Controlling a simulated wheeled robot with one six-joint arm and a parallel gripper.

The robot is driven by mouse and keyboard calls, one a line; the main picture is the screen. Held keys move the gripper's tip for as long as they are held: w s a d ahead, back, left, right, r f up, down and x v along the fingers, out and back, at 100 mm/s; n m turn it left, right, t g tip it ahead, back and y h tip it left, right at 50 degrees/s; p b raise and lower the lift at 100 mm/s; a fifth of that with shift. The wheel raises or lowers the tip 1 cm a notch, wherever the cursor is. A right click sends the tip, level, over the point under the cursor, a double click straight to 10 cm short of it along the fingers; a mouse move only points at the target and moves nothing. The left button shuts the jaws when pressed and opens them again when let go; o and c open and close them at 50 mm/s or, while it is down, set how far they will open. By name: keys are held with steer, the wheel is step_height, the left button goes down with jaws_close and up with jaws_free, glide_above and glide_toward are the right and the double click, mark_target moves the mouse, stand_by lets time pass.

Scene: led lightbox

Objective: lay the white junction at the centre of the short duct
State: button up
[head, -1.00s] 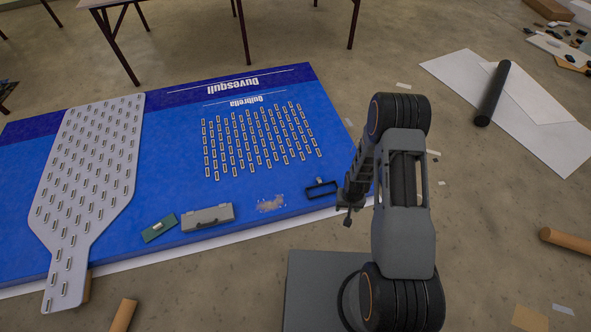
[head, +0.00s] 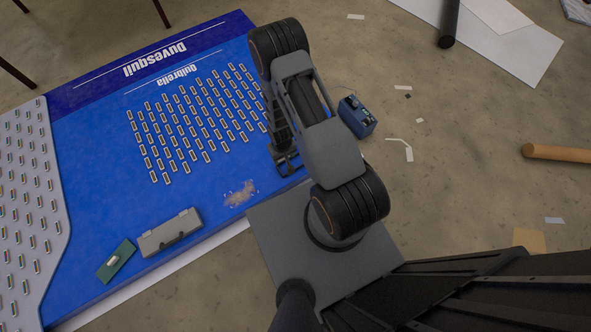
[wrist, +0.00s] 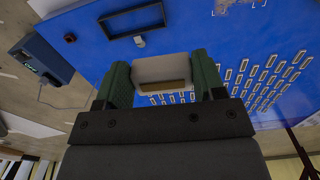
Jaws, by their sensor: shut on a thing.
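My gripper (wrist: 162,72) is shut on a pale white block, which I take for the white junction (wrist: 160,69). The block sits between two green finger pads, with a tan strip along its near edge. In the wrist view it hangs in front of the blue panel (wrist: 192,22); its height over the panel is hard to judge. In the head view my arm hides the gripper and the block. I cannot surely pick out the short duct. A black rectangular frame (wrist: 131,22) lies on the panel, with a small white piece (wrist: 139,41) beside it.
Rows of small light modules (head: 200,125) cover part of the panel. A grey case (head: 170,232), a green tray (head: 116,261) and a scattered pile (head: 240,193) lie near its front edge. A blue box (head: 357,116) with a cable stands on the floor beside the panel.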

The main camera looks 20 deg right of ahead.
step_height(320, 180, down, 15)
steer(key=s+b, duration=0.2)
steer(key=b, duration=0.9)
steer(key=shift+n, duration=0.3)
steer(key=w+d+f+b, duration=0.6)
steer(key=w+d+f, duration=0.3)
steer(key=shift+w+d+f, duration=0.25)
steer(key=shift+w+d+f+b, duration=0.1)
steer(key=shift+f+b, duration=0.8)
steer(key=shift+f, duration=0.65)
steer(key=shift+f, duration=0.1)
steer(key=shift+f+b, duration=0.55)
steer(key=shift+b, duration=0.1)
steer(key=o, duration=1)
